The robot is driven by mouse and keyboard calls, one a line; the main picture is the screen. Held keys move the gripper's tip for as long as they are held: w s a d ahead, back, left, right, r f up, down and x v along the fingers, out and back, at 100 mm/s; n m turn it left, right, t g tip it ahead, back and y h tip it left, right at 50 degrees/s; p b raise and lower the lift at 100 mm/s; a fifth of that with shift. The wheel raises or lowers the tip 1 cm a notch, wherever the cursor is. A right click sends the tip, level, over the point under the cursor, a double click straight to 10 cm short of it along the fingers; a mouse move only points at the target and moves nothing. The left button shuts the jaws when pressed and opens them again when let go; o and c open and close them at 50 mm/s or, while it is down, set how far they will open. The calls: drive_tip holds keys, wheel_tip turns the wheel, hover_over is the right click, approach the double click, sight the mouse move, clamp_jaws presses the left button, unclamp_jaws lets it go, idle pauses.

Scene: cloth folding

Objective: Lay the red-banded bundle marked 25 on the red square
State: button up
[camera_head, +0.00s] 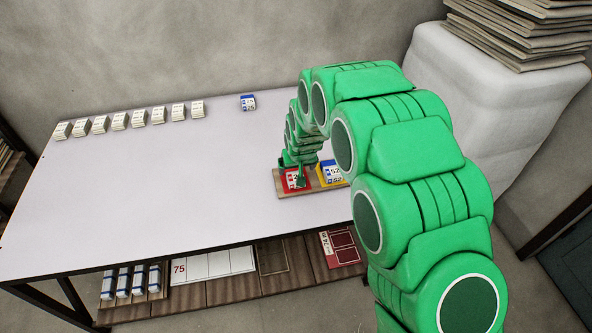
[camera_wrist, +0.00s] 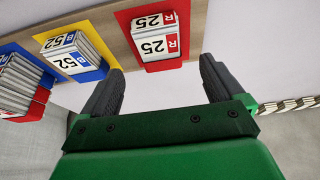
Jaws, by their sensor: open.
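The red-banded bundle (camera_wrist: 158,44), a white block marked R 25, lies on the red square (camera_wrist: 176,64) in the wrist view. Red shows around its edges. In the head view the red square (camera_head: 281,183) is at the left of a wooden board (camera_head: 290,193), and my gripper (camera_head: 300,180) partly covers the bundle there. My gripper (camera_wrist: 162,68) is open in the wrist view, with its fingertips on either side of the bundle's near end. I see no finger touching it.
A blue-banded bundle marked 52 (camera_wrist: 70,55) lies on the yellow square (camera_wrist: 94,72) beside the red one. White bundles (camera_head: 130,118) and a blue-banded bundle (camera_head: 248,102) line the table's back. The table's middle (camera_head: 160,190) is clear. A lower shelf (camera_head: 240,288) holds more bundles.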

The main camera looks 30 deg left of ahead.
drive_tip(key=v, duration=0.6)
drive_tip(key=s+d+r+m+g+h, duration=0.15)
drive_tip(key=d+r, duration=0.35)
drive_tip(key=d, duration=0.6)
drive_tip(key=s+d+r+m, duration=0.15)
drive_tip(key=d+r, duration=0.35)
drive_tip(key=d, duration=0.5)
drive_tip(key=s+d+r+m+h, duration=0.15)
drive_tip(key=d+r, duration=0.35)
drive_tip(key=d, duration=0.6)
drive_tip(key=s+d+r+m+g, duration=0.1)
drive_tip(key=s+d+r+m, duration=0.1)
drive_tip(key=s+d, duration=0.7)
drive_tip(key=s+d+r+m+g, duration=0.2)
drive_tip(key=s+d+r, duration=0.2)
drive_tip(key=s+d, duration=0.6)
drive_tip(key=s, duration=0.8)
drive_tip(key=shift+s+d+r, duration=0.2)
drive_tip(key=shift+d, duration=0.05)
